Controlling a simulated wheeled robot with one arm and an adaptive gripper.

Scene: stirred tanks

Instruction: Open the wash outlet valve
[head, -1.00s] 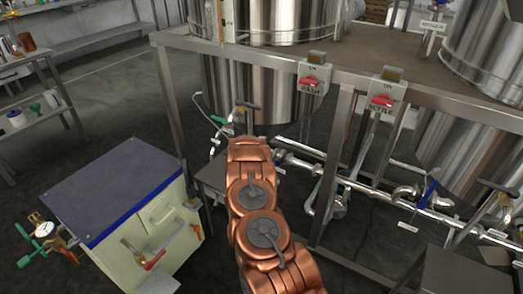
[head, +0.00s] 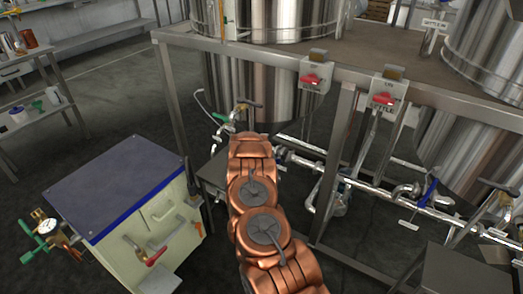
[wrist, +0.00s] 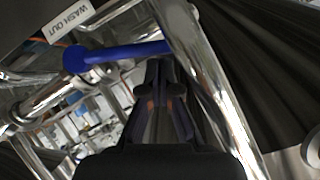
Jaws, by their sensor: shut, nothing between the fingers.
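The wash outlet valve has a blue lever handle (wrist: 125,52) that shows in the wrist view beside a white label reading "WASH OUT" (wrist: 70,20). The lever runs nearly level from its round hub at the left to a steel tube at the right. My gripper (wrist: 163,90) is shut and empty, its fingertips just below the lever in the picture. I cannot tell whether they touch it. In the head view my copper arm hides the gripper, and I cannot make out this lever there.
Steel pipes (wrist: 45,100) and a slanting steel tube (wrist: 215,95) crowd my gripper. In the head view, a steel frame (head: 340,160) with red switches stands at the right, another blue valve handle (head: 431,190) sits farther right, and a cream cabinet (head: 160,225) stands at the left.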

